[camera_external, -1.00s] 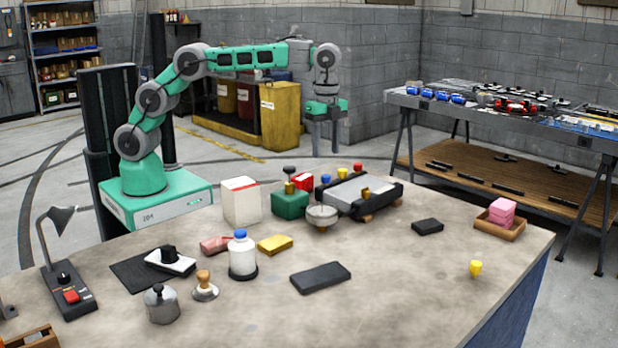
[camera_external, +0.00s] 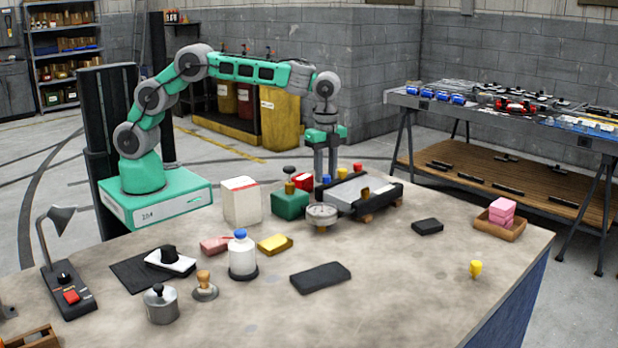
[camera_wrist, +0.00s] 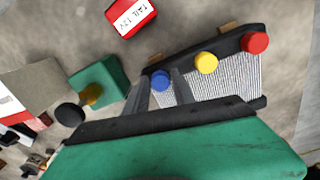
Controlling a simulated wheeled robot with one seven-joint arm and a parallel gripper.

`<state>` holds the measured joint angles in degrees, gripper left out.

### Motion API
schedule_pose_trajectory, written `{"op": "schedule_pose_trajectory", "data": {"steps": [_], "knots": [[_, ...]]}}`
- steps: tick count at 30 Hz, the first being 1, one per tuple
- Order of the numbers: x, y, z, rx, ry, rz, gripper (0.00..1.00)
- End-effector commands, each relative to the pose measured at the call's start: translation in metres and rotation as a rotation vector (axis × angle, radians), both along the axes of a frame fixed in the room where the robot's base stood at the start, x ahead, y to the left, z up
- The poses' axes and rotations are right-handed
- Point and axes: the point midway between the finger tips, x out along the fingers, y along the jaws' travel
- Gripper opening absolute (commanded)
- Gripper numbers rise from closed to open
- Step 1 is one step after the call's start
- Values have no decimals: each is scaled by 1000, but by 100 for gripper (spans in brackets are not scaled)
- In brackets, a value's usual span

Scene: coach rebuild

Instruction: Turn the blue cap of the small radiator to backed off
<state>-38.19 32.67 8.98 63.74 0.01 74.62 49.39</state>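The small radiator (camera_external: 352,192) lies on the bench, with a pale finned core and black side tanks. Its blue cap (camera_external: 326,179) is at the left end of a row with a yellow cap (camera_external: 342,173) and a red cap (camera_external: 357,167). My gripper (camera_external: 325,176) points down at the blue cap. In the wrist view the blue cap (camera_wrist: 159,80) shows between the tips of my two separated fingers (camera_wrist: 160,86). I cannot tell whether they touch it. The cap's turn position cannot be read.
A green box (camera_external: 290,204) with a brass neck and black knob, a red can (camera_external: 303,181) and a round gauge (camera_external: 321,215) stand close left of the radiator. A white box (camera_external: 240,200) is further left. The bench's right front is mostly clear.

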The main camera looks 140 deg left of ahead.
Motion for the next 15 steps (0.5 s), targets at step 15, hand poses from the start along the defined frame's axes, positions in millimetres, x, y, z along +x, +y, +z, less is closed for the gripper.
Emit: {"op": "schedule_pose_trajectory", "data": {"steps": [15], "knots": [[0, 0, 0, 0, 0, 0, 0]]}}
